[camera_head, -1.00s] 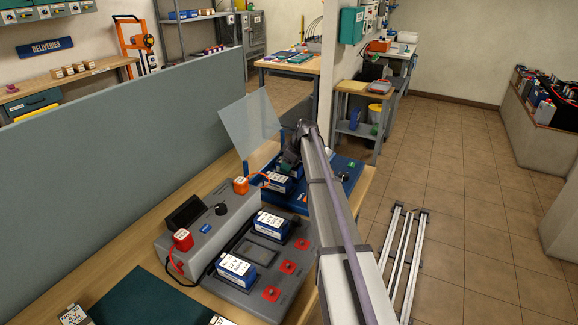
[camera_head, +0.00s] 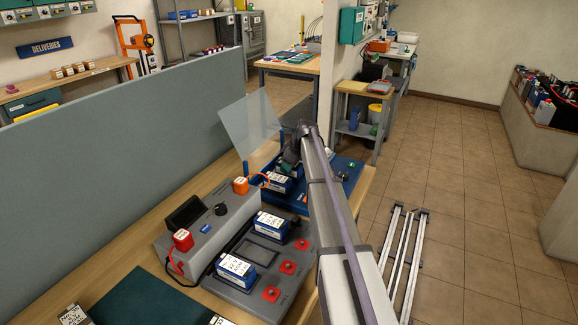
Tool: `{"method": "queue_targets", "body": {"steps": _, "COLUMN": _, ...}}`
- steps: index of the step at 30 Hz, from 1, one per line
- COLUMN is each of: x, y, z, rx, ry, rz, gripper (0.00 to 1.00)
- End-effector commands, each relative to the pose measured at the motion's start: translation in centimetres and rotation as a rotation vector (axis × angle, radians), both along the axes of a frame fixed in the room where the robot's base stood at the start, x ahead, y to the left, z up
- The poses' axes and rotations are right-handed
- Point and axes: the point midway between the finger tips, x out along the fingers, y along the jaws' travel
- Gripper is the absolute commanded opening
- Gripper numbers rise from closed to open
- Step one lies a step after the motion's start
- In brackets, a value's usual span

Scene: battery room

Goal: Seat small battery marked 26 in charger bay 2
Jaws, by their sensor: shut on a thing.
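The blue charger (camera_head: 349,177) sits on the bench at the far right, with a clear upright panel (camera_head: 249,130) at its back left. A small blue battery with a white label (camera_head: 277,182) stands at the charger's left end; its marking is too small to read. My gripper (camera_head: 289,163) is low over the charger, just behind and right of that battery, and partly hidden by my arm. It is shut on a small battery, mostly hidden; I cannot read its number or tell which bay it is at.
A grey tester (camera_head: 207,233) with red and orange plugs stands left of the charger. In front is a dark grey unit (camera_head: 268,254) with two blue-and-white batteries and red knobs. A dark green mat (camera_head: 150,305) lies at the near left. A grey partition (camera_head: 120,160) runs behind the bench.

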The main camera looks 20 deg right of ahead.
Motion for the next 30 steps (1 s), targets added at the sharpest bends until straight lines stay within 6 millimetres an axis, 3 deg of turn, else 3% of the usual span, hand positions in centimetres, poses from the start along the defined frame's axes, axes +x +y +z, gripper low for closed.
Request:
{"method": "queue_targets", "body": {"steps": 19, "x": 0.0, "y": 0.0, "z": -1.2, "rx": 0.0, "ry": 0.0, "rz": 0.0, "gripper": 0.02}}
{"method": "queue_targets", "body": {"steps": 20, "x": 0.0, "y": 0.0, "z": -1.2, "rx": 0.0, "ry": 0.0, "rz": 0.0, "gripper": 0.48}}
{"method": "queue_targets", "body": {"steps": 23, "x": 0.0, "y": 0.0, "z": -1.1, "rx": 0.0, "ry": 0.0, "rz": 0.0, "gripper": 0.56}}
{"method": "queue_targets", "body": {"steps": 30, "x": 0.0, "y": 0.0, "z": -1.0, "rx": 0.0, "ry": 0.0, "rz": 0.0, "gripper": 0.56}}
